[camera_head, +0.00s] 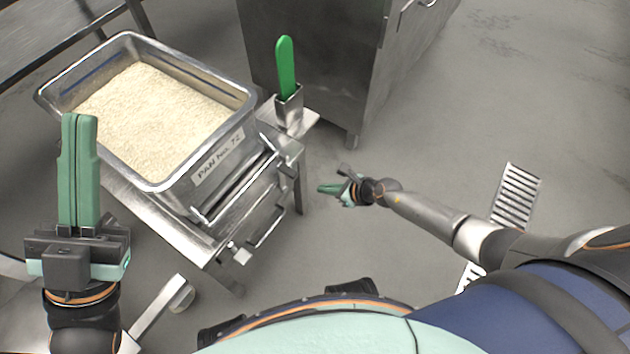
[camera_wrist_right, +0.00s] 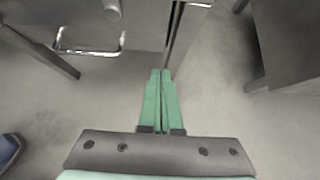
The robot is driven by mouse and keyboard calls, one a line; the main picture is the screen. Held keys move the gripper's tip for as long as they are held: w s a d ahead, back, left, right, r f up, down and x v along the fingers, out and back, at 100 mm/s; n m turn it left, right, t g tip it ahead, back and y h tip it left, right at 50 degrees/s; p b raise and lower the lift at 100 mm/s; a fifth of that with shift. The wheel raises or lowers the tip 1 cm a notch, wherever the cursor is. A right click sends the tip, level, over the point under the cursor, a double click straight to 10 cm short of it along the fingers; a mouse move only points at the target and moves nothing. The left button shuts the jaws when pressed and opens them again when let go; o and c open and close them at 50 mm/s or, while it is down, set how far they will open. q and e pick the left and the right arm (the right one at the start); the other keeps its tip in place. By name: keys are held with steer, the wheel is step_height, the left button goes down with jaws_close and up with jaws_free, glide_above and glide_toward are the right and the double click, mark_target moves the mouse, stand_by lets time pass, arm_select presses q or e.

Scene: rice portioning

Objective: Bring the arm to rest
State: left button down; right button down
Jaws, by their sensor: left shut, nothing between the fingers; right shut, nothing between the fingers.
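My right gripper (camera_head: 328,188) hangs low over the floor, to the right of the steel cart, with its green fingers together and nothing between them. Its fingers also show together in the right wrist view (camera_wrist_right: 161,75), with floor and the cart's legs beyond. My left gripper (camera_head: 79,118) is raised at the left, its green fingers pressed together and empty. It stands in front of the left edge of the rice pan (camera_head: 150,188) in the picture. I cannot tell whether it touches the pan.
The pan holds white rice (camera_head: 155,118) and sits on the cart (camera_head: 180,232). A green-handled tool (camera_head: 285,66) stands upright in a metal holder (camera_head: 289,108) on the cart's side. A steel cabinet (camera_head: 318,62) stands behind.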

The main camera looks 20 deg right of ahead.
steer(key=shift+p+v, duration=0.3)
steer(key=shift+v, duration=0.7)
